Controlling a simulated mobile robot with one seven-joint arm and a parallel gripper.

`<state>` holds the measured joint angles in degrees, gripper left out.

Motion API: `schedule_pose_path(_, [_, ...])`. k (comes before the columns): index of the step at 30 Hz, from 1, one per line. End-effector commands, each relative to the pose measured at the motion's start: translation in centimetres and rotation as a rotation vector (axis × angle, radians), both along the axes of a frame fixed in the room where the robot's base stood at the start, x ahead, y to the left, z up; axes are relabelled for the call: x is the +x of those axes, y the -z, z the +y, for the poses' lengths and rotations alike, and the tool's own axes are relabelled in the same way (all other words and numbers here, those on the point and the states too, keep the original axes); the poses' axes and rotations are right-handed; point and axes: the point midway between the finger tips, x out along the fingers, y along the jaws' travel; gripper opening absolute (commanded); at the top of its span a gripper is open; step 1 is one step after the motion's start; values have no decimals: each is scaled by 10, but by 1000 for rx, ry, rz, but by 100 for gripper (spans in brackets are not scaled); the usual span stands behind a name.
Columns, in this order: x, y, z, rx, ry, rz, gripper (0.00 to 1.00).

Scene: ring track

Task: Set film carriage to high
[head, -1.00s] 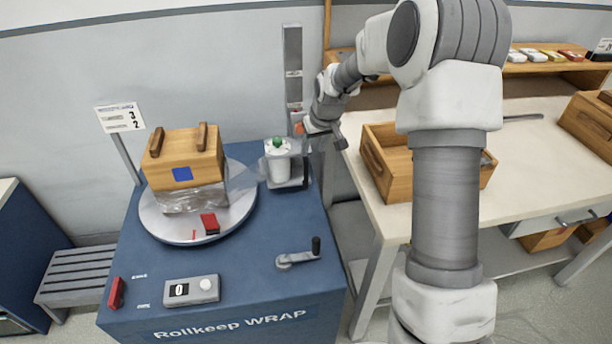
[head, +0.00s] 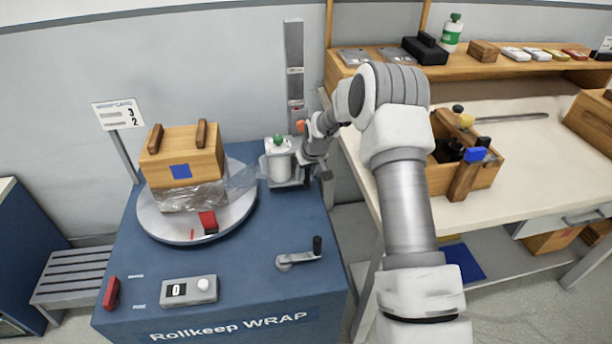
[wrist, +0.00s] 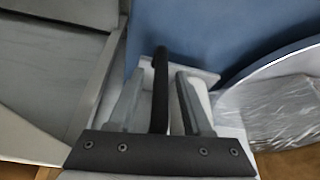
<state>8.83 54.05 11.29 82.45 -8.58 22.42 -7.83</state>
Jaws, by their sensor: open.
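The film carriage (head: 285,183) sits low on the grey upright mast (head: 293,60), at the back right of the blue wrapper. It bears a white film roll (head: 279,160) with a green top. Film runs from the roll to the wrapped lower part of a wooden crate (head: 183,155) on the turntable (head: 160,228). My gripper (head: 317,174) is at the carriage's right side. In the wrist view, my gripper (wrist: 160,100) is open, with a black upright handle (wrist: 160,85) between its two grey fingers. Whether either finger touches the handle I cannot tell.
An orange knob (head: 300,127) is on the mast above the carriage. A crank (head: 300,256), a control box (head: 188,291) and a red lever (head: 111,292) are on the wrapper's front. The workbench (head: 530,165) with a tool-filled wooden box stands at right.

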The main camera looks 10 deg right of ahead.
Motion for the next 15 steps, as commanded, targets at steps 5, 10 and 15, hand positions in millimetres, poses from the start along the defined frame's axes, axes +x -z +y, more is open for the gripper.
schedule_pose_path(5, [2,4,1,0,0,-1,50])
schedule_pose_path(10, [2,4,1,0,0,-1,50])
schedule_pose_path(15, [2,4,0,0,0,0,23])
